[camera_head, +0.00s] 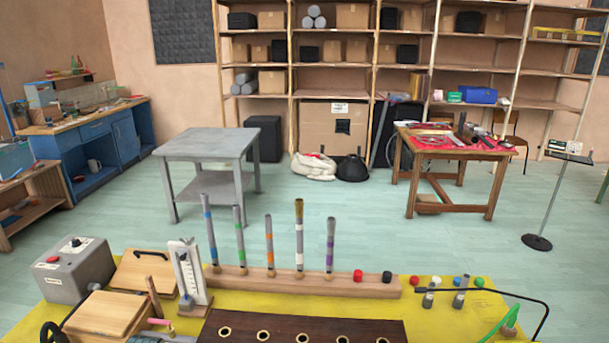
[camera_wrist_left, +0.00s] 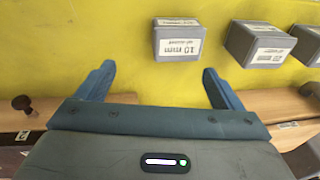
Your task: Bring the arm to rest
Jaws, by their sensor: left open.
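My left gripper (camera_wrist_left: 158,70) shows in the left wrist view. Its two blue fingers are wide apart with nothing between them. A grey block with a white millimetre label (camera_wrist_left: 178,44) lies beyond the fingertips on the yellow surface, apart from the fingers. Neither arm nor gripper shows in the head view, and my right gripper is in no view.
The yellow worktop (camera_head: 440,318) holds a wooden rack (camera_head: 345,289) of upright tubes, a dark board with holes (camera_head: 300,327), a grey box (camera_head: 75,270) and a thin black bent rod (camera_head: 500,293). A second grey block (camera_wrist_left: 258,42) lies nearby.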

